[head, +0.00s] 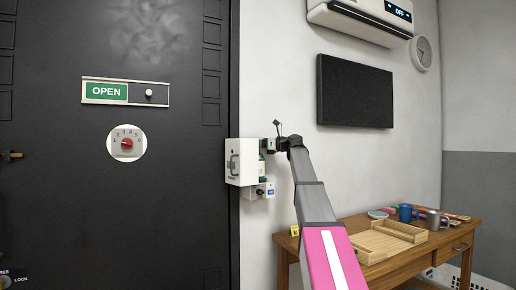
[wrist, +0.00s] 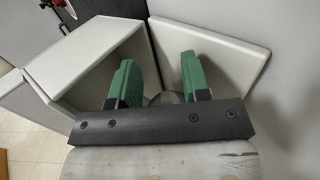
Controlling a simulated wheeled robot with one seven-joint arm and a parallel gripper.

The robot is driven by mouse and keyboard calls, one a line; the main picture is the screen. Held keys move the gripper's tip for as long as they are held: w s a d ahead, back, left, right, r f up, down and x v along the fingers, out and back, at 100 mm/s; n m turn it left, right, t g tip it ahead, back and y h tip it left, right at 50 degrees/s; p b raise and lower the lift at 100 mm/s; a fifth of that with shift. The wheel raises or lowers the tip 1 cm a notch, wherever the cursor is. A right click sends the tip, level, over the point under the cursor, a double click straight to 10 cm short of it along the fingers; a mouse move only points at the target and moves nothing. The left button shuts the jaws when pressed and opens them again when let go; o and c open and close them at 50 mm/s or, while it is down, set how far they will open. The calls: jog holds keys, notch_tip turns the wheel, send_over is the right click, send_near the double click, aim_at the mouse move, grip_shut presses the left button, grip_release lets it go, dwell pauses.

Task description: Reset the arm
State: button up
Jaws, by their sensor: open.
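My gripper (head: 262,170) is at the wall, right beside a white wall box (head: 240,172) at the edge of the dark panel. My arm reaches up to it from the lower right. In the wrist view its two green fingers (wrist: 158,80) are apart, with a gap between them. White box walls (wrist: 75,75) stand around the left finger, and a tilted white panel (wrist: 225,50) is behind the right finger. A rounded grey part shows low between the fingers; I cannot tell what it is. Nothing is visibly gripped. The dark bar of the gripper hides what lies below.
A small white unit (head: 265,190) is under the wall box. The dark panel has an OPEN slider (head: 125,92) and a red dial (head: 127,143). A wooden table (head: 450,240) at right bears a wooden tray (head: 362,250), a blue mug (head: 405,213) and a metal mug (head: 433,220).

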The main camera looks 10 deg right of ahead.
jog(key=shift+r, duration=2.9)
